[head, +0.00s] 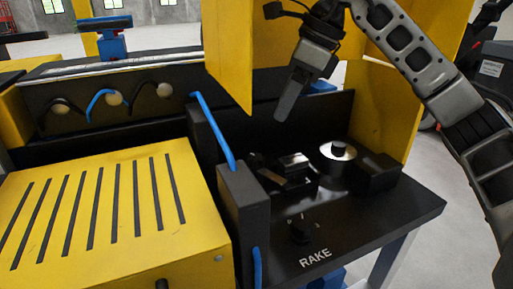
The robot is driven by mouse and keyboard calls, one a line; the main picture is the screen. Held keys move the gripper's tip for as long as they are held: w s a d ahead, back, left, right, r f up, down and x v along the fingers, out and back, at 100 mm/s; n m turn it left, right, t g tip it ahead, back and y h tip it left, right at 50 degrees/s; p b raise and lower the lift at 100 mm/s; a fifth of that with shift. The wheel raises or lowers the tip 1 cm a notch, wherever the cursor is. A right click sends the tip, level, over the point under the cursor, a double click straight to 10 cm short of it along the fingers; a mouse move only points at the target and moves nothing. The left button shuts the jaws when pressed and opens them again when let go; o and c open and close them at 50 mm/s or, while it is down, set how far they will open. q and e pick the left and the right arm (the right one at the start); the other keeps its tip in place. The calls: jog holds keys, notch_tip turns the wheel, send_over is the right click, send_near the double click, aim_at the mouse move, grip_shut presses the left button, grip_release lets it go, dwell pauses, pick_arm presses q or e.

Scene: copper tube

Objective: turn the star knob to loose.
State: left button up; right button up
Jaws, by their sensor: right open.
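A small dark knob (300,229) stands on the black bench top just above the white word RAKE; its star shape is too small and dark to make out, and I cannot tell which way it is set. My right gripper (286,108) comes in from the upper right, fingers pointing down. It hangs above the back of the bench, well above and behind the knob, apart from it. Its fingers overlap in this view, and I see nothing held in them. My left gripper is out of view.
A silver disc with a black hub (338,151) and dark metal parts (288,170) sit behind the knob. A yellow guard panel (229,58) stands left of my gripper. A slotted yellow cover (105,210) and a black post (243,215) with blue hoses are at left.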

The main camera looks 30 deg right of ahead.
aim_at(257, 156)
jog(key=x, duration=1.2)
jog(key=shift+w+f, duration=0.1)
jog(key=shift+f, duration=0.15)
